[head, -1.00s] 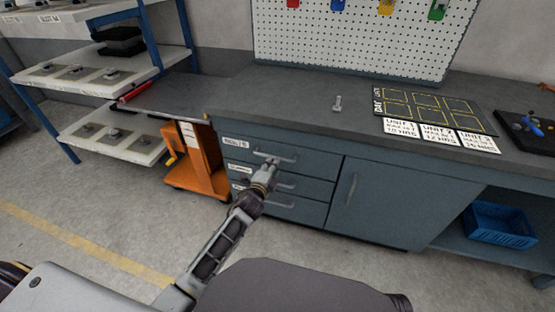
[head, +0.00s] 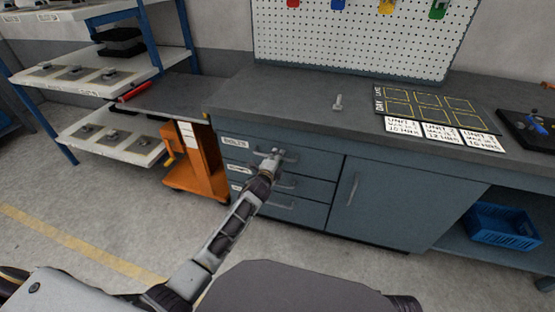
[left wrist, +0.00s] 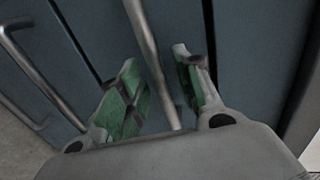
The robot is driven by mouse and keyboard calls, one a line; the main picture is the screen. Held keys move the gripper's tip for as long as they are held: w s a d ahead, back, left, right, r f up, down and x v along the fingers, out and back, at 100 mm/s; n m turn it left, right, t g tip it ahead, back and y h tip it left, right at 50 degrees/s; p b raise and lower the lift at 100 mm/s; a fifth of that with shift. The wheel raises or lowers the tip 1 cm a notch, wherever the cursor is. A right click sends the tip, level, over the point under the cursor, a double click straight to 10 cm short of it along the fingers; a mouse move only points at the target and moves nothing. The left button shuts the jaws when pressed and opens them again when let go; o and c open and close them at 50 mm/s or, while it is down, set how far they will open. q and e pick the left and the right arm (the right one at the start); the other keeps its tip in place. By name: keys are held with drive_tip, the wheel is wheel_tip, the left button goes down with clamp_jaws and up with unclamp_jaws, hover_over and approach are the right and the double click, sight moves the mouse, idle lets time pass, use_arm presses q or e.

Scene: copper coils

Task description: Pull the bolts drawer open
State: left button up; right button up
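The bolts drawer (head: 309,161) is the top drawer of the blue-grey bench cabinet, with a white label at its left end. It looks shut, flush with the front. Its metal handle (head: 290,158) is partly hidden by my left gripper (head: 274,157). In the left wrist view, my left gripper (left wrist: 156,60) has its two green-padded fingers apart, one on each side of a handle bar (left wrist: 150,45). The bar runs between them, with a gap visible on the left side; I cannot tell whether either finger touches it. My right gripper is not in view.
Two more drawers with handles (head: 291,206) sit below, and a cupboard door (head: 385,200) is to the right. An orange cart (head: 199,172) stands left of the cabinet. A bolt (head: 338,103) stands on the worktop (head: 285,98). The floor in front is clear.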

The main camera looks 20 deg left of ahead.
use_arm(q)
drive_tip(key=shift+w, duration=0.25)
clamp_jaws()
idle(0.3)
